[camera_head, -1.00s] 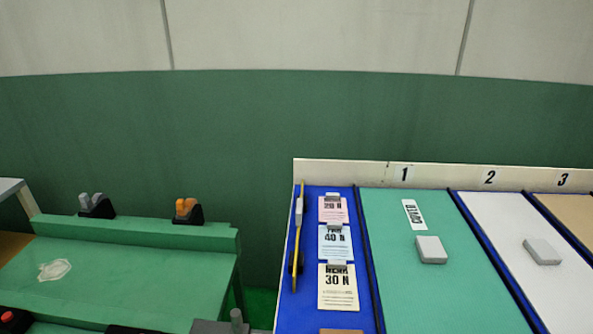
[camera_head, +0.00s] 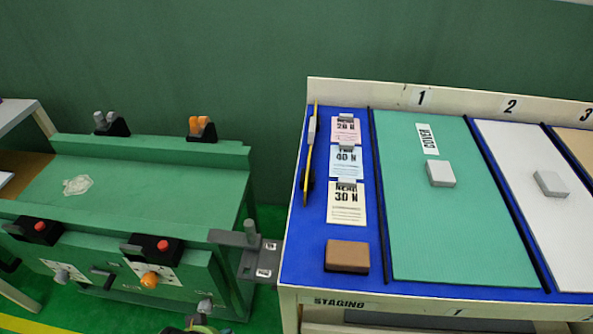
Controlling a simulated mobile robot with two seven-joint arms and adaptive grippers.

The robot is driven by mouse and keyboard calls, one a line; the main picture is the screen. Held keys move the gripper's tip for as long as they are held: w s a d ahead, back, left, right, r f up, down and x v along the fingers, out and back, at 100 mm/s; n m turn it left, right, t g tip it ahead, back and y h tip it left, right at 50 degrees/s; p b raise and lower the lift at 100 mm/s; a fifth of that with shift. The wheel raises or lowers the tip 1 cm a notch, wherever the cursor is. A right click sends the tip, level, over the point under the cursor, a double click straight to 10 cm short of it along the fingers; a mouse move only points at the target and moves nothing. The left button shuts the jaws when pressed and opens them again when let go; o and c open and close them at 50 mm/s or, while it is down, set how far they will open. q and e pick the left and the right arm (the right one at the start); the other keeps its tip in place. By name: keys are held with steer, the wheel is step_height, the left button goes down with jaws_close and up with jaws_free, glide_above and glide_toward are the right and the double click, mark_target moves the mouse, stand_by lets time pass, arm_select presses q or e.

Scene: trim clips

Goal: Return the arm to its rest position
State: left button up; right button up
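Neither of my grippers shows clearly in the head view, and I see no arm of mine reaching over the tables. The staging table (camera_head: 292,270) stands at the right with a blue surface. A brown block (camera_head: 347,256) lies near its front left. A grey block (camera_head: 440,173) lies on the green panel (camera_head: 430,240), and another grey block (camera_head: 550,184) lies on the white panel (camera_head: 520,160).
A green workbench (camera_head: 130,195) stands at the left with red-button boxes (camera_head: 160,248) at its front and orange (camera_head: 196,124) and grey clips on its back ledge. A grey bracket (camera_head: 250,240) sits between bench and table. A partly cut-off object (camera_head: 200,322) shows at the bottom edge.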

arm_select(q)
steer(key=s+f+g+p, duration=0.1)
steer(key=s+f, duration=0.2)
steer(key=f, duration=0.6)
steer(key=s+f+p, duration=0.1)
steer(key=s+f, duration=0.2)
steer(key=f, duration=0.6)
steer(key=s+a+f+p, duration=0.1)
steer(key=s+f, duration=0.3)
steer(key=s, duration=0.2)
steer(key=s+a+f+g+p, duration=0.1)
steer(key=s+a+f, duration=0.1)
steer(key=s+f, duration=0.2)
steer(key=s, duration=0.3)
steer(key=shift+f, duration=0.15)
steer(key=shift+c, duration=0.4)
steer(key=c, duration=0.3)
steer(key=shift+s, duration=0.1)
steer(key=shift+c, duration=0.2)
